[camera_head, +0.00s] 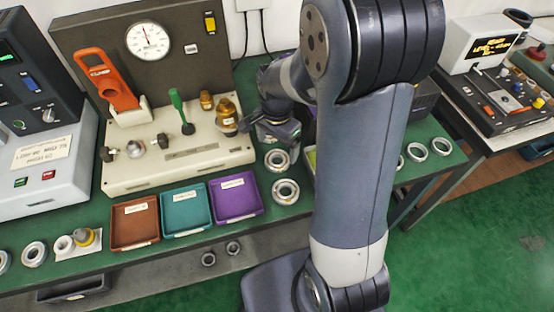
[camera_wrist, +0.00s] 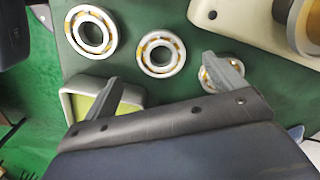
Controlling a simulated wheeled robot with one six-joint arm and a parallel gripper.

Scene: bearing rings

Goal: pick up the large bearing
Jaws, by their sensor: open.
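The large bearing (camera_wrist: 71,36), a pale metal ring with an amber cage, lies flat on the green bench at upper left of the wrist view. In the head view it appears as the ring (camera_head: 276,195) right of the purple tray. A medium bearing (camera_wrist: 146,60) lies to its right, and a smaller bearing (camera_wrist: 206,80) is partly hidden behind my right finger. My gripper (camera_wrist: 163,70) is open and empty, its fingertips spread on either side of the medium bearing's near side. The large bearing is outside the fingers, beyond the left one. In the head view my gripper (camera_head: 275,125) is partly hidden by my arm.
A cream-walled tray with a yellow-green floor (camera_wrist: 140,95) sits beneath my left finger. A cream test fixture (camera_head: 180,178) borders the bearings on the left. Brown (camera_head: 134,224), teal (camera_head: 185,210) and purple (camera_head: 235,197) trays line the bench front. More rings lie at both bench ends.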

